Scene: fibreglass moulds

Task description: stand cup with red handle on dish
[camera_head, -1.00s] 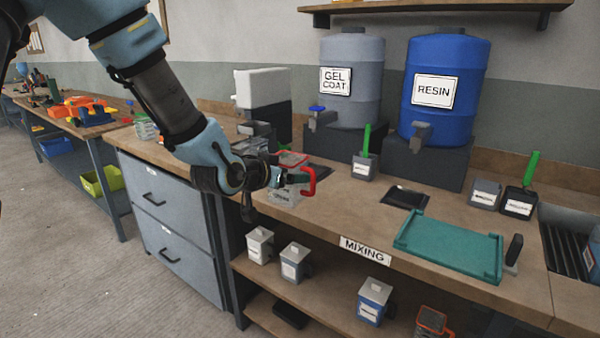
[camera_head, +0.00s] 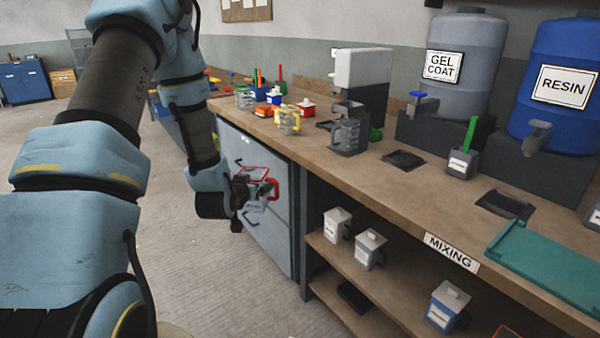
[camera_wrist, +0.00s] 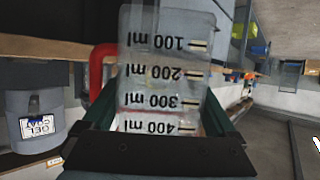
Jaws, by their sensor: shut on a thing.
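The clear measuring cup with red handle (camera_head: 273,188) is in my gripper (camera_head: 250,187), held in the air in front of the grey drawer cabinet, apart from the bench. In the wrist view the clear cup (camera_wrist: 165,60) sits between the fingers, with marks from 100 to 400 ml; the picture is upside down there. Its red handle (camera_wrist: 101,68) shows beside it. The cup looks about upright and its inside looks clear. I cannot make out a certain dish; two flat dark square pieces, one (camera_head: 404,159) and another (camera_head: 505,204), lie on the bench.
The bench (camera_head: 400,195) carries a yellow-handled clear cup (camera_head: 289,122), a red pot (camera_head: 306,107), a black-and-white dispenser (camera_head: 360,75), drums and a green tray (camera_head: 550,255). White-lidded pots (camera_head: 370,248) stand on the shelf below. The floor at left is open.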

